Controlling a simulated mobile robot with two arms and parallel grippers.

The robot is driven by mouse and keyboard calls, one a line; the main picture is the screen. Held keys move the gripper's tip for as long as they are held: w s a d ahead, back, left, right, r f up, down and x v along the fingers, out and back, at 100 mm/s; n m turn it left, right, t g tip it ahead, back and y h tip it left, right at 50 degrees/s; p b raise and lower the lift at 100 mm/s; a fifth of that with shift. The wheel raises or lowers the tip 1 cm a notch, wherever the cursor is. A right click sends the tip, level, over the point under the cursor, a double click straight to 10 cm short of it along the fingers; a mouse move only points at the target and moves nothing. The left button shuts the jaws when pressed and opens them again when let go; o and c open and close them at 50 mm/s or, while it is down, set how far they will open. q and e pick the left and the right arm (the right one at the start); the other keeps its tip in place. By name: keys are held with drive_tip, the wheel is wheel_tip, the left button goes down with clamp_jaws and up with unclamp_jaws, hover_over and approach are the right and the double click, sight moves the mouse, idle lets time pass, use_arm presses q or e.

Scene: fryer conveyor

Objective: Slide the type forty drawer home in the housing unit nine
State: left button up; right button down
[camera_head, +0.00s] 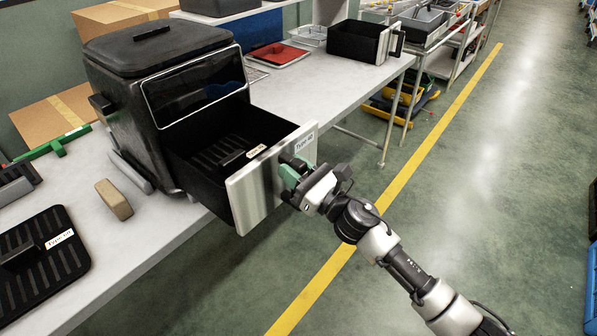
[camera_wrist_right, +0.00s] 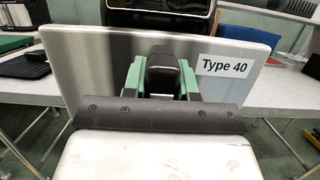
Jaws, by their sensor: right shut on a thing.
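The black fryer housing (camera_head: 125,125) stands on the left part of the table. I see no unit number on it. The type forty drawer (camera_head: 245,190) sticks partly out of its front, open at the top, with a labelled insert inside. Its steel front carries a "Type 40" label, which also shows on the drawer front (camera_wrist_right: 110,70) in the right wrist view. My right gripper (camera_head: 292,172) is shut on the drawer's dark handle (camera_wrist_right: 161,70), with a green finger on each side of it. My left gripper is not in view.
Another black drawer (camera_head: 355,40) with a steel front stands farther along the table (camera_head: 310,82), near a red tray (camera_head: 278,54). A tan block (camera_head: 114,199) and a black ribbed plate (camera_head: 40,265) lie left of the housing. Open floor is at right.

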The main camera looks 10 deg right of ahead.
drive_tip(key=shift+f+b+x, duration=0.15)
drive_tip(key=shift+b+x, duration=0.05)
drive_tip(key=shift+x, duration=0.6)
drive_tip(key=shift+f+b+x, duration=0.1)
drive_tip(key=shift+b+x, duration=0.05)
drive_tip(key=shift+x, duration=0.7)
drive_tip(key=shift+w+a, duration=0.1)
idle(0.5)
drive_tip(key=w+a+b, duration=0.5)
drive_tip(key=w+a, duration=0.1)
drive_tip(key=w, duration=0.2)
drive_tip(key=shift+w+a, duration=0.3)
drive_tip(key=shift+a, duration=0.05)
idle(1.4)
drive_tip(key=shift+f+b, duration=0.4)
drive_tip(key=shift+b, duration=0.25)
idle(0.4)
